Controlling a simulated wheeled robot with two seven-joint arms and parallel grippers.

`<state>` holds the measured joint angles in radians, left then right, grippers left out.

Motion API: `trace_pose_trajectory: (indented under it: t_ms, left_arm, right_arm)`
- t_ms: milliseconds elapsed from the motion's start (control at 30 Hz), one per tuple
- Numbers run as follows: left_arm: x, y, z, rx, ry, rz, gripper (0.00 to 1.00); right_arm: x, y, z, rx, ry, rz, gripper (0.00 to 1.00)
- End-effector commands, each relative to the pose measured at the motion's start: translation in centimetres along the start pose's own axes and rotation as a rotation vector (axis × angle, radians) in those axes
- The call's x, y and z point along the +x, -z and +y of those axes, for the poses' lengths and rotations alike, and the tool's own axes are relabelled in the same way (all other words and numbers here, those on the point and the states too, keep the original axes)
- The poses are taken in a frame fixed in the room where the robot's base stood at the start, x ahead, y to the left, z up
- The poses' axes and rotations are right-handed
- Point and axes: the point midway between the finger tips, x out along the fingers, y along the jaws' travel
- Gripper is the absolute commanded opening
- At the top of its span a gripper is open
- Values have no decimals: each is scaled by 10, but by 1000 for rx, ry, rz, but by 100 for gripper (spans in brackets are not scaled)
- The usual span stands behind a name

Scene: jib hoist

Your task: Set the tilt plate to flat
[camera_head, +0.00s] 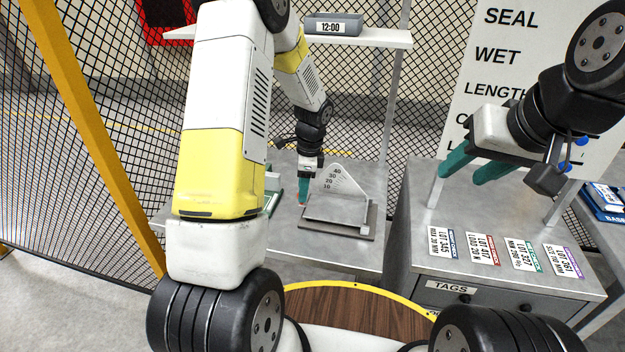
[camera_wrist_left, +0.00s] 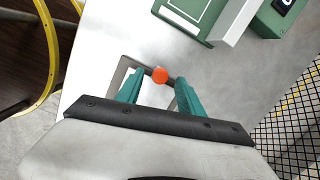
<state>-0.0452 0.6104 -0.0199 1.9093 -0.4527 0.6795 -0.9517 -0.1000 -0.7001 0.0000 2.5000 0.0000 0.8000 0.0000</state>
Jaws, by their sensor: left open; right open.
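The tilt plate (camera_head: 335,211) sits on a dark base on the grey bench, with a white angle scale (camera_head: 338,181) marked in tens standing behind it. I cannot read its exact angle. My left gripper (camera_head: 304,190) points down at the plate's left end and is open. In the left wrist view an orange knob (camera_wrist_left: 159,75) lies between the tips of my left gripper (camera_wrist_left: 159,88), with a grey metal edge (camera_wrist_left: 122,72) beside it. I cannot tell whether the fingers touch the knob. My right gripper (camera_head: 472,170) is open and empty above the tag cabinet.
A green device (camera_wrist_left: 195,15) stands near the left gripper. The cabinet (camera_head: 480,262) at right carries several lot tags. A shelf (camera_head: 370,38) with a clock (camera_head: 331,26) stands behind the bench. Mesh fencing and a yellow post (camera_head: 95,130) close the left side.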

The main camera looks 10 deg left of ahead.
Motion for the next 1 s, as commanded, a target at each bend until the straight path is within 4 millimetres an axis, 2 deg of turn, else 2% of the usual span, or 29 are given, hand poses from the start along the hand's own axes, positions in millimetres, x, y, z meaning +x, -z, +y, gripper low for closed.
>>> trace_pose_trajectory:
  t_ms: [100,233,633,733,867,1000]
  left_arm:
    - [-21,0,-1,-1,4,2,45]
    - [-36,0,-1,-1,3,1,45]
    - [-42,0,0,-2,1,0,45]
    - [-53,-2,2,-30,12,9,45]
    - [-92,-10,14,-150,50,48,45]
    - [-150,-22,44,-364,101,129,45]
  right_arm:
    - [0,0,0,0,0,0,44]
    - [0,0,0,0,0,0,44]
    - [0,0,0,0,0,0,44]
    - [0,0,0,0,0,0,44]
    - [0,0,0,0,0,0,44]
    - [0,0,0,0,0,0,44]
